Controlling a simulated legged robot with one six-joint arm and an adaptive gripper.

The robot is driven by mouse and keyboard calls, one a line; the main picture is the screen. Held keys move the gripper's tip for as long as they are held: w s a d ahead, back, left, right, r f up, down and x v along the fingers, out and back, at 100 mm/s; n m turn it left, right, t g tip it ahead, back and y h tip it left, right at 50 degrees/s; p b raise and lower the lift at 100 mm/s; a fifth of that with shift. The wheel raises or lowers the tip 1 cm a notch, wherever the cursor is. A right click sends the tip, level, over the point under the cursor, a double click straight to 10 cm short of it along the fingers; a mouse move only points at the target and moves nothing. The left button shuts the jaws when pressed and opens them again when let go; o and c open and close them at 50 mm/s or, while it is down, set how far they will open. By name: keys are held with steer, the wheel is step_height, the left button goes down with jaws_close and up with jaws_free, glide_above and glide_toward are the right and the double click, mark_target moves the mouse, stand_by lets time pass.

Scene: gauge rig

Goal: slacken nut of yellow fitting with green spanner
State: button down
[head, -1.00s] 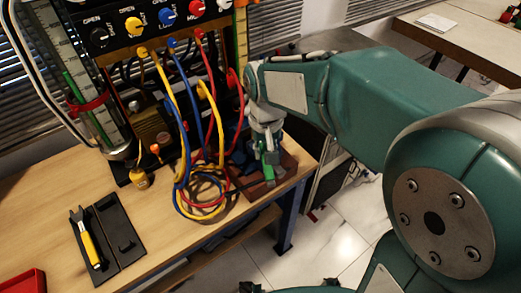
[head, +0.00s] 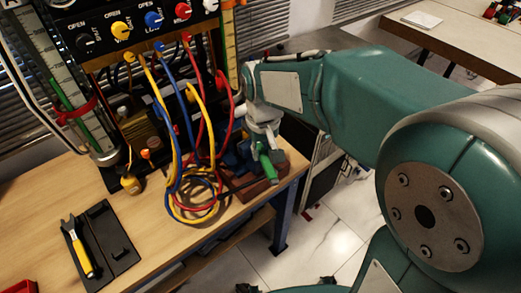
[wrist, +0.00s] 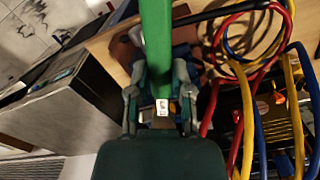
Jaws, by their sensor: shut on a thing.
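My gripper (head: 262,143) is shut on the green spanner (head: 268,166), above the right end of the bench. In the wrist view the spanner (wrist: 157,45) runs up from between the fingers (wrist: 158,95), with a small white label near the grip. Its working end is not clearly seen. A yellow hose joins the panel at a yellow fitting (head: 128,57), left of and above my gripper. The spanner is well apart from it. The fitting's nut is too small to make out.
Yellow, blue and red hoses (head: 192,205) hang in loops left of my gripper. A reddish-brown block (head: 250,188) sits below my gripper. The bench's middle front is clear.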

mark_target(268, 170)
steer(key=shift+w+d+n, duration=0.25)
steer(key=shift+d+n, duration=0.5)
steer(key=shift+n, duration=0.05)
stand_by(0.6)
steer(key=shift+s+a+m, duration=0.25)
steer(key=shift+a+m, duration=0.65)
stand_by(0.4)
steer(key=shift+s+d, duration=0.2)
steer(key=shift+s, duration=0.6)
steer(key=shift+s+d, duration=0.15)
steer(key=shift+s, duration=0.7)
steer(key=shift+s+d, duration=0.2)
steer(key=shift+s, duration=0.6)
steer(key=shift+r, duration=2.3)
